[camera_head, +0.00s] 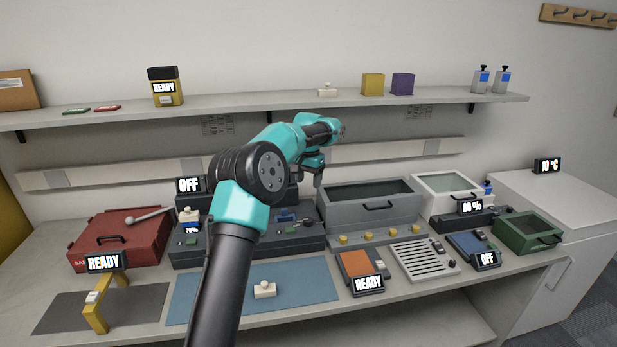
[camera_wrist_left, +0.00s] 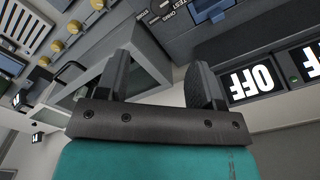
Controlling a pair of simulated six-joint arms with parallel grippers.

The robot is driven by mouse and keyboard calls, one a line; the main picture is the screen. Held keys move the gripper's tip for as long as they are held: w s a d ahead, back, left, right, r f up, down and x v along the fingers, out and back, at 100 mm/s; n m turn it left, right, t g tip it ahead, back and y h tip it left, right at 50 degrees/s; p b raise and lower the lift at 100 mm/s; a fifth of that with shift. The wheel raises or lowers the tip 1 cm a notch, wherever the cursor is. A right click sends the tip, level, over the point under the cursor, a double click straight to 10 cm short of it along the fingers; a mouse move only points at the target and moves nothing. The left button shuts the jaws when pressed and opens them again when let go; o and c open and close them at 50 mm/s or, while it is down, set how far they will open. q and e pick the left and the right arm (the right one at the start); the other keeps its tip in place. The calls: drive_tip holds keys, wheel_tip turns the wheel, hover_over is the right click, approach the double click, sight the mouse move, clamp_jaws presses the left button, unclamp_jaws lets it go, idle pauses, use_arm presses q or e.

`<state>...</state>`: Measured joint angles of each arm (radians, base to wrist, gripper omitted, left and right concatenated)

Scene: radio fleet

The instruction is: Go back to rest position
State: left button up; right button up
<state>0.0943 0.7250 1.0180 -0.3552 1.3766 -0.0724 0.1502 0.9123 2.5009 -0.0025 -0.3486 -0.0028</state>
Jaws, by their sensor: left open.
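My left gripper (camera_head: 318,178) is at the end of the teal and black arm, above the back of the bench near the grey bin. Its fingers point down in the head view. In the left wrist view the gripper (camera_wrist_left: 160,80) has its two dark fingers spread apart with nothing between them. Beyond the fingers, the wrist view shows the grey bin's wall and a sign reading OFF (camera_wrist_left: 255,82). My right gripper is not in view.
The bench holds a red box (camera_head: 120,240), a grey bin (camera_head: 370,208), a blue mat (camera_head: 215,290) with a cream piece (camera_head: 265,290), a yellow stand (camera_head: 97,310) and a green box (camera_head: 525,233). A shelf (camera_head: 250,101) with small items runs above the arm.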

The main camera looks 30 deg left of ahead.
use_arm(q)
drive_tip(key=shift+r, duration=0.6)
drive_tip(key=shift+f, duration=0.1)
